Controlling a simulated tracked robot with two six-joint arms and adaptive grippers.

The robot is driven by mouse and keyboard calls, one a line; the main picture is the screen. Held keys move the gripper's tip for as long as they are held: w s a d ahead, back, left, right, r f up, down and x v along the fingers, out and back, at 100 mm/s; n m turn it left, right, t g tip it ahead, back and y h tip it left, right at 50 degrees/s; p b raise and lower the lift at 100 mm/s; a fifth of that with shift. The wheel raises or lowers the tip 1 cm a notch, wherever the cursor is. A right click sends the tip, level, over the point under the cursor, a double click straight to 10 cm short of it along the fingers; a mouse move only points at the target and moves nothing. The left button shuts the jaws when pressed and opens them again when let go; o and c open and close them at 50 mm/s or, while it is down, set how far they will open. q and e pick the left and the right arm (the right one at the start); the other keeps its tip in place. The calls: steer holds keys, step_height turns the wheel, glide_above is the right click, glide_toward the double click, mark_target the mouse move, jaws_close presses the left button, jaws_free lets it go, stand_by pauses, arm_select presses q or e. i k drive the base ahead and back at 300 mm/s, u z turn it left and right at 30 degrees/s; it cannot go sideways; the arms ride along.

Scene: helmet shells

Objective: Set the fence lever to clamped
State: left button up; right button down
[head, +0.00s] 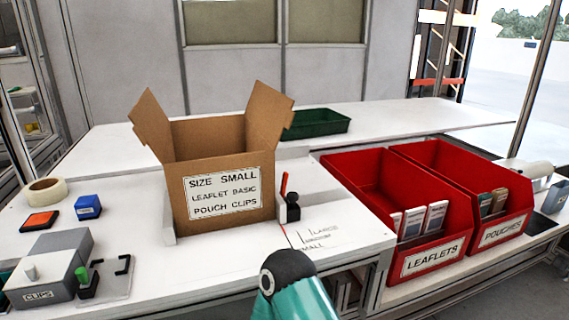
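A small red lever (284,186) stands nearly upright at the right side of an open cardboard box (225,200), beside a black knob-like part (293,207). I take this to be the fence lever; I cannot tell whether it is clamped. A thin pale fence plate (168,218) stands along the box's left side. A thin red line on the table in front of the lever points toward printed size words, LARGE, MEDIUM and SMALL. A teal arm link of mine with a dark round joint shows at the bottom middle, apart from the lever. Neither gripper is in view.
Red bins marked LEAFLETS (432,262) and POUCHES (500,235) stand at the right. A green tray (318,123) lies behind the box. At the left are a grey CLIPS unit (45,265), orange pad (39,222), blue block (88,207) and tape roll (46,190).

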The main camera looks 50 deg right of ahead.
mark_target(284, 179)
steer(key=z, duration=0.15)
steer(key=k, duration=1.45)
steer(key=z, duration=0.25)
steer(key=i, duration=1)
steer(key=z, duration=0.05)
